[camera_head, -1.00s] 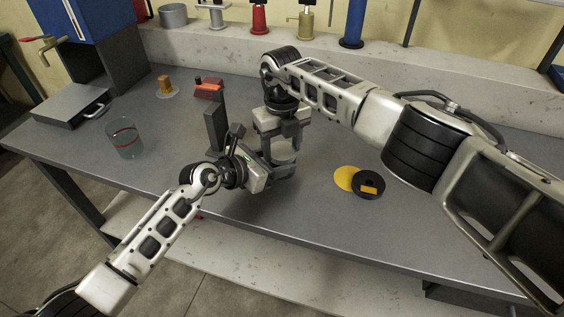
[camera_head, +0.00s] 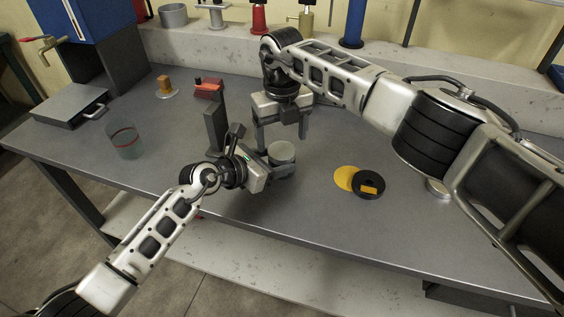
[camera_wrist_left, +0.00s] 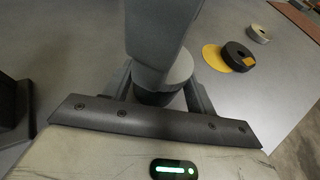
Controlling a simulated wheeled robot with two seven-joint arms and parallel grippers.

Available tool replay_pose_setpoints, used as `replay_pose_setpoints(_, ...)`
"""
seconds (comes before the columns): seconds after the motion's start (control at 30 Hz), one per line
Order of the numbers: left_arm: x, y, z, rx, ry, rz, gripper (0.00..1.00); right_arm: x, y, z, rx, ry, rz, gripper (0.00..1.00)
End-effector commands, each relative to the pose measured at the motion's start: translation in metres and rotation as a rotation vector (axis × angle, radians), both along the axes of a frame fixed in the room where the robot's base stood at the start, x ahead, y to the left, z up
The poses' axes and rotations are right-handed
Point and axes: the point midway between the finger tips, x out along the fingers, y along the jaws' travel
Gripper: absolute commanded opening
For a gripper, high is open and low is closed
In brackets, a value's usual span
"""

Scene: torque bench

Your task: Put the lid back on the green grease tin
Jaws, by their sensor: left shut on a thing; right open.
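A short round tin (camera_head: 283,169) stands on the bench at the front middle. Its pale grey lid (camera_head: 281,152) lies flat on top, looking level. In the left wrist view the tin's body (camera_wrist_left: 158,98) looks dark under the pale lid (camera_wrist_left: 181,68); I cannot make out green. My left gripper (camera_head: 273,167) is shut around the tin's side from the left; its fingers flank the tin in the wrist view. My right gripper (camera_head: 283,143) is open, pointing down just above and behind the lid. One of its fingers (camera_wrist_left: 158,40) hides part of the lid in the wrist view.
A yellow disc (camera_head: 344,178) and a black ring with a yellow label (camera_head: 368,186) lie to the right. A small silvery round thing (camera_head: 437,188) is partly behind my right arm. The front right bench is clear.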

Motion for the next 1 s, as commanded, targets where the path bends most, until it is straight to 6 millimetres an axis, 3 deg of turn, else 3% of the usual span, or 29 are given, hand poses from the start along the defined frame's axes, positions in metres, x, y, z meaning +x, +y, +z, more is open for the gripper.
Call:
replay_pose_setpoints(0.13,0.000,0.000,0.000,-0.001,-0.001,0.000,0.00,0.000,0.000,0.012,-0.001,0.000,0.000,0.78)
replay_pose_setpoints(0.47,0.000,0.000,0.000,0.000,-0.001,-0.001,0.00,0.000,0.000,0.014,0.000,0.001,0.012,0.75)
replay_pose_setpoints(0.8,0.000,0.000,0.000,0.000,-0.001,-0.001,0.00,0.000,0.001,0.044,0.001,-0.001,0.401,0.75)
replay_pose_setpoints(1.0,0.000,0.000,0.000,0.000,-0.001,-0.001,0.00,0.000,0.000,0.048,0.000,0.000,0.462,0.75)
